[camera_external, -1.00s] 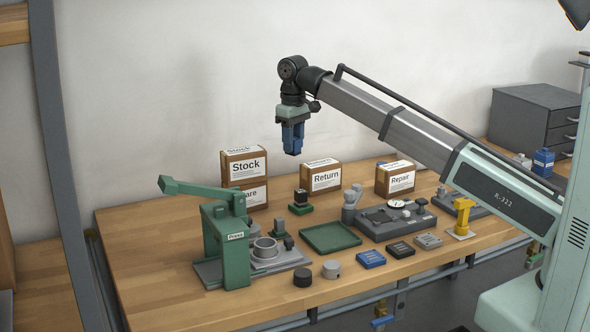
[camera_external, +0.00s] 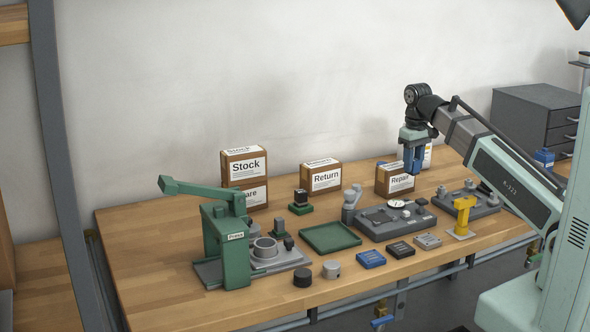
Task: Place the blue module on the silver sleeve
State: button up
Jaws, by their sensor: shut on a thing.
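My gripper (camera_external: 413,166) hangs above and behind the Repair box at the right of the bench. It points down and is shut, with a dark blue upright piece between or along its fingers. I cannot tell the fingers from the held piece at this size. A flat blue block (camera_external: 371,259) lies on the bench front, apart from my gripper. A silver-grey cylinder (camera_external: 331,270) stands near the front edge, beside a black one. A silver ring (camera_external: 265,248) sits on the green press's base. I cannot tell which of these is the sleeve.
The green press (camera_external: 226,240) stands at left, its lever raised. Stock (camera_external: 244,165), Return (camera_external: 322,178) and Repair (camera_external: 397,181) boxes line the back. A green tray (camera_external: 330,237), grey fixtures (camera_external: 395,220) and a yellow stand (camera_external: 463,215) crowd the middle and right.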

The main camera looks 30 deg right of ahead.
jog(key=shift+m, duration=0.7)
jog(key=d+f, duration=0.1)
jog(key=d, duration=0.1)
jog(key=d+f, duration=0.2)
jog(key=d, duration=0.1)
jog(key=shift+f, duration=0.2)
jog(key=a+r+n, duration=0.2)
jog(key=a+n, duration=0.1)
jog(key=a, duration=0.6)
jog(key=w+a+r+n, duration=0.1)
jog(key=a+r+n, duration=0.2)
jog(key=a, duration=0.7)
jog(key=a+r+n, duration=0.2)
jog(key=a+n, duration=0.2)
jog(key=a, duration=0.5)
notch_tip(320, 180, up, 4)
jog(key=f+n, duration=0.1)
jog(key=n, duration=0.7)
send_over(266, 249)
jog(key=w+d, duration=0.1)
jog(key=w, duration=0.1)
jog(key=shift+w+f, duration=0.2)
jog(key=shift+f, duration=4.3)
jog(key=shift+f, duration=0.6)
jog(key=o, duration=1)
jog(key=shift+o, duration=0.2)
